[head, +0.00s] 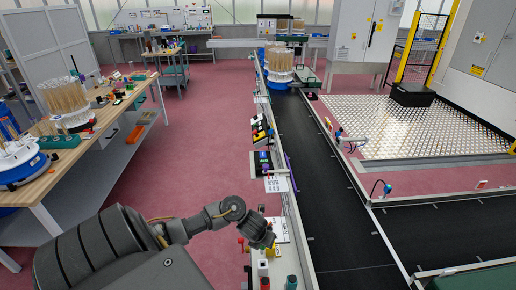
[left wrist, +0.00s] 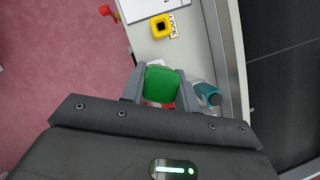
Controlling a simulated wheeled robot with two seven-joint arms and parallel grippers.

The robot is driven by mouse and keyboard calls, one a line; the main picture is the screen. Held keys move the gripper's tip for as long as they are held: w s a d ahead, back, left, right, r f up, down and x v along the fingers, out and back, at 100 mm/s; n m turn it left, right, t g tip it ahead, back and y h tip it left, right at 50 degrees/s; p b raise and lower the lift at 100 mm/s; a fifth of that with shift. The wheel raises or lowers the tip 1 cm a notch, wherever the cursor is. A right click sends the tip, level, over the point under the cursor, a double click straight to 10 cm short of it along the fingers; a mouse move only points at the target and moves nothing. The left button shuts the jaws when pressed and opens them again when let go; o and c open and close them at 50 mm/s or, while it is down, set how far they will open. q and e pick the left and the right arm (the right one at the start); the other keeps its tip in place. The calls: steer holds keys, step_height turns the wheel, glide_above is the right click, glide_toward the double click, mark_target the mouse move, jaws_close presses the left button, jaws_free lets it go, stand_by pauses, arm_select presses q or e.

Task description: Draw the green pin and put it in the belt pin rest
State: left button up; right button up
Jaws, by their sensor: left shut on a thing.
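My left gripper (left wrist: 161,88) is shut on the green pin (left wrist: 161,84); its broad green head shows between the two fingers in the left wrist view. The rest of the pin below the head is hidden. In the head view my left gripper (head: 264,239) is over the narrow ledge beside the belt, and the green pin cannot be made out there. A yellow square block with a dark hole (left wrist: 160,27) stands on the ledge, beyond the fingers in the left wrist view, with a printed label beside it. I cannot tell whether it is the belt pin rest. My right gripper is not in view.
A teal cylinder (left wrist: 207,94) stands close right of the fingers, and a red thing shows partly below the green head. A red knob (left wrist: 106,10) is at the ledge's left edge. The dark belt (head: 335,200) beside the ledge is clear nearby.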

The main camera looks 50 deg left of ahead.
mark_target(263, 249)
arm_select(q)
steer(key=shift+d, duration=0.4)
steer(key=shift+a, duration=0.1)
step_height(263, 249, down, 5)
steer(key=b, duration=0.4)
steer(key=shift+r, duration=0.2)
steer(key=shift+f+b, duration=0.65)
steer(key=shift+b, duration=0.15)
stand_by(0.5)
steer(key=shift+f, duration=0.2)
